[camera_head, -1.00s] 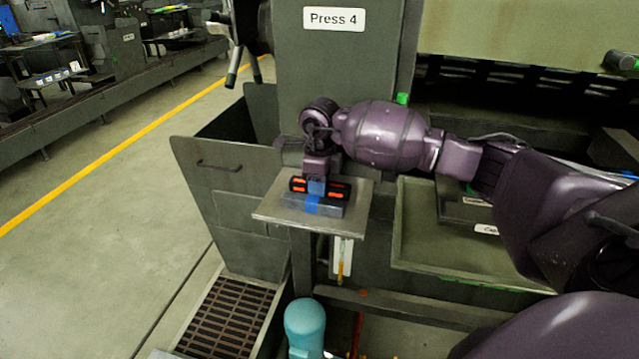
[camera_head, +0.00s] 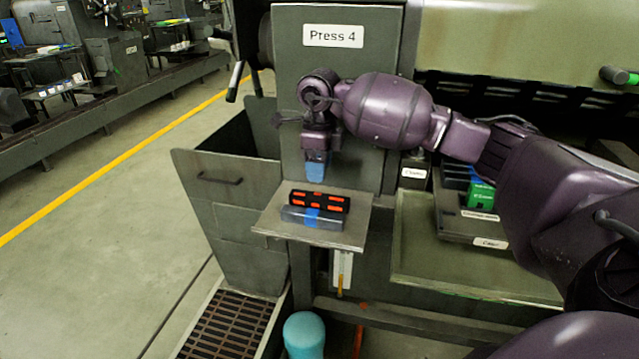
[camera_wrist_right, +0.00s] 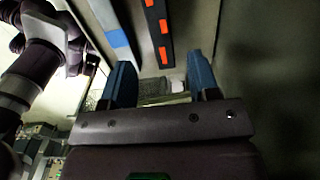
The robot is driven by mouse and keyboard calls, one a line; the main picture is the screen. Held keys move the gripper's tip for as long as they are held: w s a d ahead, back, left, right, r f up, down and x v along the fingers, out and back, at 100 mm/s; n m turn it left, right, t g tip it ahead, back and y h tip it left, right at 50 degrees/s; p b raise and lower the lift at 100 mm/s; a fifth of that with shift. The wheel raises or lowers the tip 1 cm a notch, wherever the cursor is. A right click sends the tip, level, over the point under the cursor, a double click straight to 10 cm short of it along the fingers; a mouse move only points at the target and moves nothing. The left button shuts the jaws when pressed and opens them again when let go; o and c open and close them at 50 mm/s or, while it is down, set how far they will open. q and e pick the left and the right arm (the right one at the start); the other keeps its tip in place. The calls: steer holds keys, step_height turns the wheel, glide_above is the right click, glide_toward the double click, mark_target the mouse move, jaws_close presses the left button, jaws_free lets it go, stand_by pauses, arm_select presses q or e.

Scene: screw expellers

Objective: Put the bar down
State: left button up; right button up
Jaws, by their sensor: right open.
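The black bar with orange marks (camera_head: 332,200) lies on a small metal shelf (camera_head: 345,236) below the Press 4 sign. A grey block with a blue band (camera_head: 297,217) lies right in front of it, close against it. The bar also shows in the right wrist view (camera_wrist_right: 159,28), with the grey block to its left (camera_wrist_right: 112,30). My right gripper (camera_head: 316,175) hangs above the bar, pointing down, its blue fingers apart from it. In the wrist view its fingers (camera_wrist_right: 160,75) are spread with nothing between them. My left gripper is in neither view.
The press panel (camera_head: 340,90) stands close behind the shelf. An open metal bin (camera_head: 236,190) is at the left and a floor grate (camera_head: 225,325) below. A tray with a green box (camera_head: 481,196) is at the right. A teal rounded cylinder (camera_head: 304,332) stands below the shelf.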

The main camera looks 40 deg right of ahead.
step_height(320, 180, up, 3)
steer(key=shift+r, duration=0.2)
arm_select(q)
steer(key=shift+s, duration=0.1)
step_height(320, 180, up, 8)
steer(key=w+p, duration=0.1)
steer(key=p, duration=0.6)
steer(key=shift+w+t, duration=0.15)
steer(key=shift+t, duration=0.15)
arm_select(e)
step_height(320, 180, up, 14)
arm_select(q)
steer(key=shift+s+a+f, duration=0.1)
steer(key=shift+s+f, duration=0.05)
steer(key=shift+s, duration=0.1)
arm_select(e)
steer(key=shift+a, duration=0.1)
